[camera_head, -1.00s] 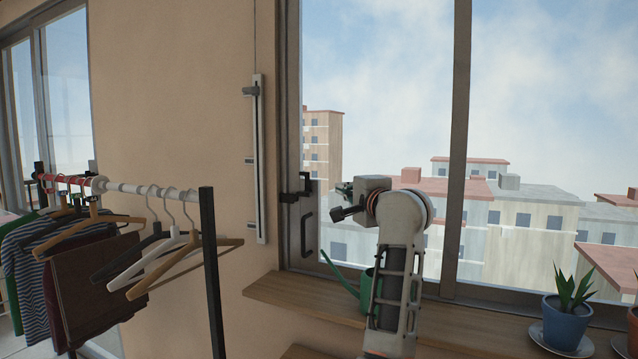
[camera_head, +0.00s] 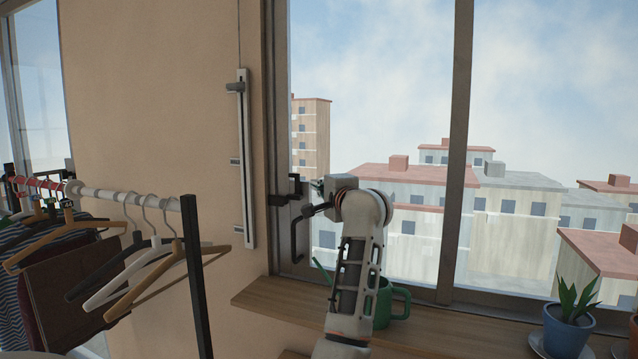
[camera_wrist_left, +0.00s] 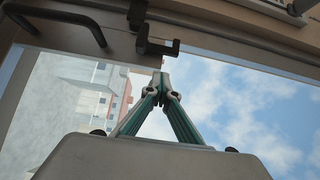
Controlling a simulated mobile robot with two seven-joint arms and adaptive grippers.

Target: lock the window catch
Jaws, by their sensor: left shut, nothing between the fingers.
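The window catch (camera_head: 287,192) is a small dark block with a hooked upright part on the left side of the window frame. It also shows in the left wrist view (camera_wrist_left: 156,42), just beyond my fingertips. A dark pull handle (camera_head: 298,240) sits below it, and shows at the upper left in the wrist view (camera_wrist_left: 58,14). My left gripper (camera_head: 317,186) is just right of the catch, with its green fingers (camera_wrist_left: 161,80) together and empty. A small gap seems to separate the fingertips from the catch; contact cannot be told for sure. My right gripper is not in view.
A green watering can (camera_head: 388,302) stands on the wooden sill (camera_head: 262,296), partly behind my left arm. A potted plant (camera_head: 568,326) is at the right. A clothes rack (camera_head: 195,270) with hangers stands at the left. A rail (camera_head: 244,160) runs up the wall.

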